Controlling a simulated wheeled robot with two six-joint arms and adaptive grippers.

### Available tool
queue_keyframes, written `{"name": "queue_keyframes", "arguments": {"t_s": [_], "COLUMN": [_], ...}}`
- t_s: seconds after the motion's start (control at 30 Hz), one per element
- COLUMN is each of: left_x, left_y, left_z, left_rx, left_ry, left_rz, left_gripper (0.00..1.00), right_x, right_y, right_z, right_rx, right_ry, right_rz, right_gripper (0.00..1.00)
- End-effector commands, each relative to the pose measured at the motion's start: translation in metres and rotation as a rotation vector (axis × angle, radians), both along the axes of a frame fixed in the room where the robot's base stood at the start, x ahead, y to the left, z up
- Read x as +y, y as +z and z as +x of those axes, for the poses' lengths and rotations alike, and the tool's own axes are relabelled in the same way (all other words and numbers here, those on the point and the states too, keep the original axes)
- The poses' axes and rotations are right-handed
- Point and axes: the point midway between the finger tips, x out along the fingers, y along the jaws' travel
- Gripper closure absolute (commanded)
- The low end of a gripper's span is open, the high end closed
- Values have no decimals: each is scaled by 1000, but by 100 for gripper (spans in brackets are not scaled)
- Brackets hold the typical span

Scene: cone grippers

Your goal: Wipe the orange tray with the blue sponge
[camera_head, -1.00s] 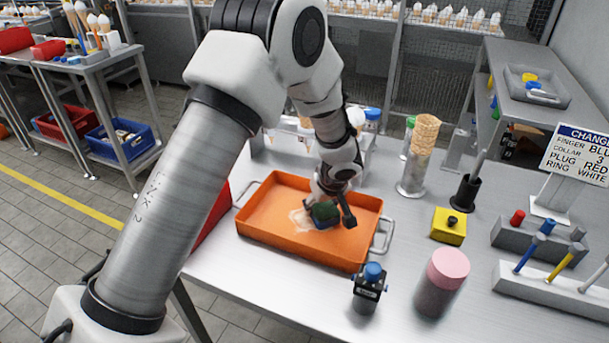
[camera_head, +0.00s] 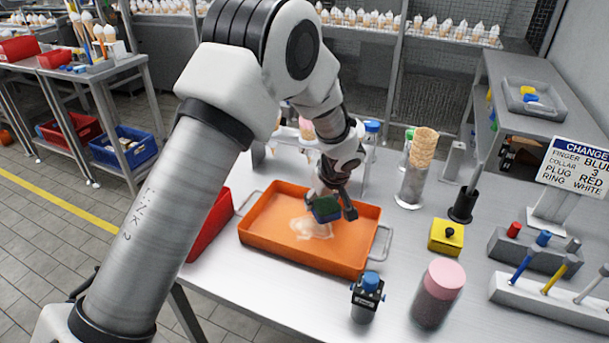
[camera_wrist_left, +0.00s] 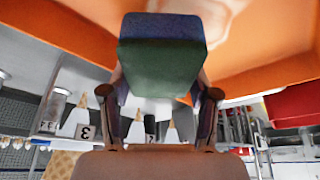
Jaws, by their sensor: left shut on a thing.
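The orange tray (camera_head: 275,252) with metal side handles lies on the steel table. A pale, creamy smear (camera_head: 311,229) is on its floor, near the middle. My left gripper (camera_head: 334,206) is over the right half of the tray, shut on the sponge (camera_head: 326,211). The sponge is blue with a dark green layer. In the left wrist view the sponge (camera_wrist_left: 160,65) sits between the two fingers (camera_wrist_left: 160,98), with the orange tray (camera_wrist_left: 60,30) and part of the smear (camera_wrist_left: 215,12) beyond it. The sponge appears slightly above the tray floor. My right gripper is not in view.
Right of the tray stand a blue-capped bottle (camera_head: 367,298), a pink-lidded jar (camera_head: 437,293), a yellow button box (camera_head: 446,237) and a cone stack (camera_head: 423,150) in a clear holder. A red bin (camera_head: 211,226) is at the tray's left. Bare table lies in front.

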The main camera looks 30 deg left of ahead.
Motion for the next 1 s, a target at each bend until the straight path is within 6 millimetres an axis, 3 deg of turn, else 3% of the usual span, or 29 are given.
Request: {"name": "queue_keyframes", "arguments": {"t_s": [0.43,1.0], "left_x": [-2,-3], "left_y": [42,45], "left_z": [6,6], "left_rx": [1,0], "left_ry": [-15,-17], "left_rz": [0,0], "left_gripper": [72,72], "right_x": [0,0], "right_y": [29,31], "right_z": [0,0], "right_rx": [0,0], "right_ry": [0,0], "right_rz": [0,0], "right_gripper": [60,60]}}
